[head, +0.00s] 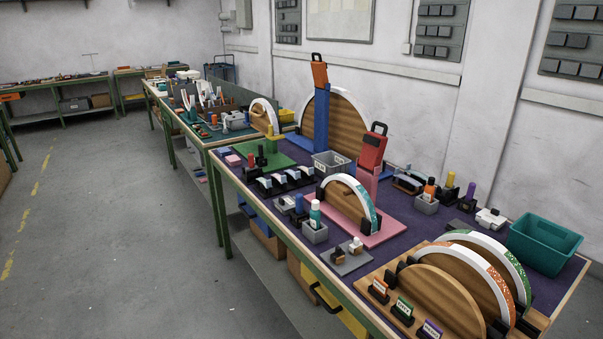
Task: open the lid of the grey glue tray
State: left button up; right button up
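A small grey open-topped bin (332,163) stands in the middle of the long table, behind the near wooden arch. A grey block holder (314,235) near the front edge carries a teal bottle with a white cap (315,213). Another grey holder (426,206) further right carries an orange bottle (429,188). A flat grey plate (345,262) near the front edge bears small parts. I cannot tell which of these is the glue tray, and no lid is clearly visible. Neither of my grippers is in view.
The table's dark purple top (268,205) is crowded. A pink board (382,231) bears a wooden arch (345,204). Larger arches (440,295) stand front right near a teal bin (543,244). A tall blue post (322,118) rises behind. The grey floor at left is clear.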

aim_at(285, 202)
jog(key=z, duration=0.35)
jog(key=i+j+z, duration=0.35)
jog(key=j+z, duration=0.2)
jog(key=i+j+z, duration=0.25)
jog(key=k+j, duration=0.05)
jog(key=k, duration=0.05)
